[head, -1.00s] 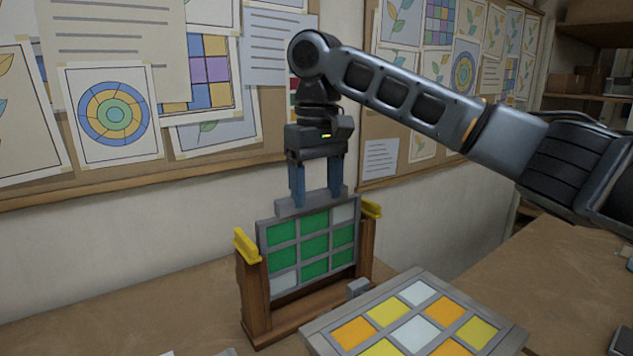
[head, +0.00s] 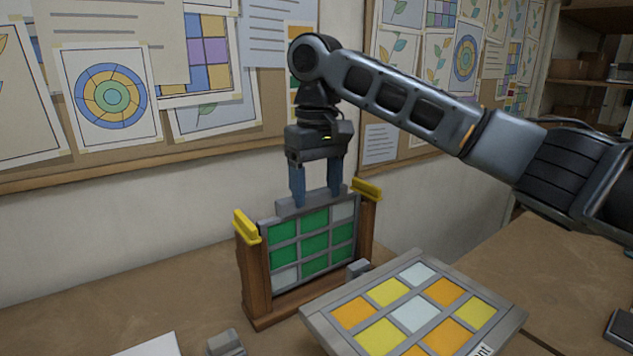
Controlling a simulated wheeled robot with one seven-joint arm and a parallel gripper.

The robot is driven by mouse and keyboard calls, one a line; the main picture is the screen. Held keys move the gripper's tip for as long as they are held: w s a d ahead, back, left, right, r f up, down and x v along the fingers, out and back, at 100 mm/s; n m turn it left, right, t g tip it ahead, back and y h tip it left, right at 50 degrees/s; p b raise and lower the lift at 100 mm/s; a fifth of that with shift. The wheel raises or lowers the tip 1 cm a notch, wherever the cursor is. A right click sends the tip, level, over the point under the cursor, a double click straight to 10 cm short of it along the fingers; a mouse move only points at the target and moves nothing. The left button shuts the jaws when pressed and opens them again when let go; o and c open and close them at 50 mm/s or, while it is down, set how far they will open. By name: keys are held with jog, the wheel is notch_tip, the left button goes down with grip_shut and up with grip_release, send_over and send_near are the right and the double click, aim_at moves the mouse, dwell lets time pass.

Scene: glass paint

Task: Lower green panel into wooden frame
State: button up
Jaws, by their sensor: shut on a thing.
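The green panel (head: 314,239) is a grey-framed grid of green and pale panes with a grey bar (head: 311,203) along its top. It stands upright between the two posts of the wooden frame (head: 254,279), which carry yellow pieces (head: 246,226) on top. My gripper (head: 318,194) points straight down, with its blue fingers shut on the bar. The panel's lower edge is close to the frame's bottom rail; I cannot tell whether it touches.
A yellow and orange panel (head: 412,315) lies on the table in front, at the right, with a small grey block (head: 358,268) behind it. Another grey block (head: 226,343) and a white sheet (head: 150,346) lie at the front left. A pinboard wall stands behind.

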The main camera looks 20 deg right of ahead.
jog(key=shift+f, duration=0.85)
jog(key=o, duration=1.2)
jog(key=shift+f, duration=0.1)
jog(key=shift+r+p, duration=3.5)
jog(key=shift+r, duration=0.1)
jog(key=shift+f, duration=0.1)
